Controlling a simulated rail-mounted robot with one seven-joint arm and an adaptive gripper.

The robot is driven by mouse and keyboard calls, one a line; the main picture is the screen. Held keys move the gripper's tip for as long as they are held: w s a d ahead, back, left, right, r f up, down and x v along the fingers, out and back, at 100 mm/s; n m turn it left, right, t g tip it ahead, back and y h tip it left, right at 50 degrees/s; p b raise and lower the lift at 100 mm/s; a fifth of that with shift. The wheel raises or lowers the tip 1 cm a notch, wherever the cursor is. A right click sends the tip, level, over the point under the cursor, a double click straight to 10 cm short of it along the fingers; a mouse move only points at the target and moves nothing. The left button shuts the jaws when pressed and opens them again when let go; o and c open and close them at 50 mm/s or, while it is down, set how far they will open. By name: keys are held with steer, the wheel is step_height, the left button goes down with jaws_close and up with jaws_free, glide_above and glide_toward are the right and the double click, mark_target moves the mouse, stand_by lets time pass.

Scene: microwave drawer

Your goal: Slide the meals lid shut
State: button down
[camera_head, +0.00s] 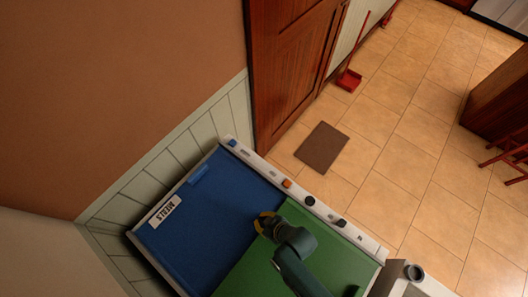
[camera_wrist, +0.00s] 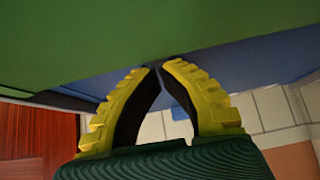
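The blue panel (camera_head: 205,225) with a white MEALS label (camera_head: 165,211) covers the left part of a white-framed unit. A small raised blue piece (camera_head: 198,174) sits near its upper edge. A green panel (camera_head: 318,255) lies beside it on the right. I cannot tell how the two panels overlap. My gripper (camera_head: 262,222) is at the seam between blue and green. In the wrist view its yellow fingertips (camera_wrist: 160,66) are nearly together, with nothing clearly held between them, in front of the blue surface (camera_wrist: 215,68) and below the green one (camera_wrist: 120,30). Contact cannot be told.
The unit's white front rail (camera_head: 263,168) carries an orange button (camera_head: 287,183) and dark knobs (camera_head: 310,201). A tiled wall (camera_head: 185,150) and a wooden door (camera_head: 290,65) stand close behind. A brown mat (camera_head: 322,147) lies on the open tiled floor. My arm covers part of the green panel.

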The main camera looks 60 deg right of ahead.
steer(key=shift+w+d+r, duration=0.1)
steer(key=shift+w+d, duration=0.05)
steer(key=shift+w, duration=0.45)
steer(key=shift+w+d+r, duration=0.1)
steer(key=shift+w+d, duration=0.05)
steer(key=shift+w, duration=0.45)
steer(key=shift+s+r, duration=0.3)
steer(key=shift+r, duration=0.6)
steer(key=v, duration=0.5)
steer(key=p+v, duration=0.1)
steer(key=v, duration=0.2)
steer(key=shift+s+a+f, duration=0.15)
steer(key=shift+s, duration=0.25)
